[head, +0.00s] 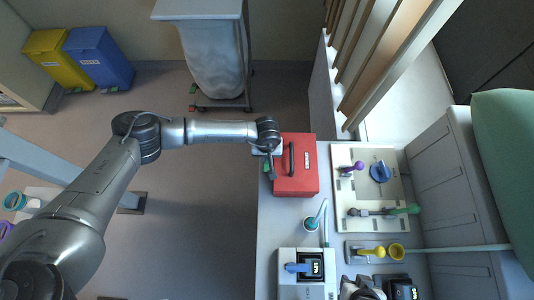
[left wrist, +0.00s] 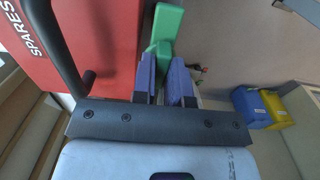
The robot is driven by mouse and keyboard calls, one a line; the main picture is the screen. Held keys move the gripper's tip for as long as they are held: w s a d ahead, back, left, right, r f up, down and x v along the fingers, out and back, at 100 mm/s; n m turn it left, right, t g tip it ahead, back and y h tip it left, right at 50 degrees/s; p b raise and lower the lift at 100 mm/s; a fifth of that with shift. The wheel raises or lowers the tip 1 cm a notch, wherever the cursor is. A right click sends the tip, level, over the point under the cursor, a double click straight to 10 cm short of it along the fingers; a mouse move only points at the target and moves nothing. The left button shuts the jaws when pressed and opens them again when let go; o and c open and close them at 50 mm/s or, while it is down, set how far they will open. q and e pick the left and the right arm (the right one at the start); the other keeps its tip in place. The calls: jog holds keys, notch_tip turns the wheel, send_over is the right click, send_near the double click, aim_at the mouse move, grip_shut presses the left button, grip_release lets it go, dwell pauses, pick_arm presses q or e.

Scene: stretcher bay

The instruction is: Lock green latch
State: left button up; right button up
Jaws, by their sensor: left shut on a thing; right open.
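A green latch (left wrist: 167,22) is on the side of a red case (head: 296,168) marked SPARES. In the head view a small green part (head: 265,166) shows at the case's left edge. My left gripper (left wrist: 163,82) is at that side, its fingers shut on the green latch, whose lower part runs in between them. In the head view my left wrist partly hides the latch and fingers. My right gripper (head: 362,288) is at the bottom edge, partly cut off, open, and apart from the case.
The case, with its black handle (head: 291,160), stands on a grey counter (head: 275,225). Right of it is a board (head: 378,185) with purple, blue and green fittings. A blue-handled device (head: 302,268) and a yellow fitting (head: 378,251) are nearer. Open floor lies left of the counter.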

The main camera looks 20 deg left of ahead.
pick_arm(q)
grip_shut()
pick_arm(e)
jog(key=shift+f, duration=0.1)
pick_arm(q)
jog(key=n+b, duration=0.2)
jog(key=n, duration=0.1)
jog(key=shift+f+b, duration=0.15)
jog(key=shift+b, duration=0.15)
jog(key=n+b, duration=0.3)
jog(key=n, duration=0.2)
jog(key=shift+n, duration=0.4)
jog(key=n+b, duration=0.2)
jog(key=n, duration=0.3)
jog(key=shift+n+b, duration=0.85)
jog(key=shift+n, duration=1.15)
pick_arm(e)
jog(key=shift+a+f, duration=0.15)
jog(key=shift+f, duration=4.4)
pick_arm(q)
jog(key=shift+r, duration=0.2)
jog(key=o, duration=0.7)
grip_release()
pick_arm(e)
jog(key=shift+f, duration=0.1)
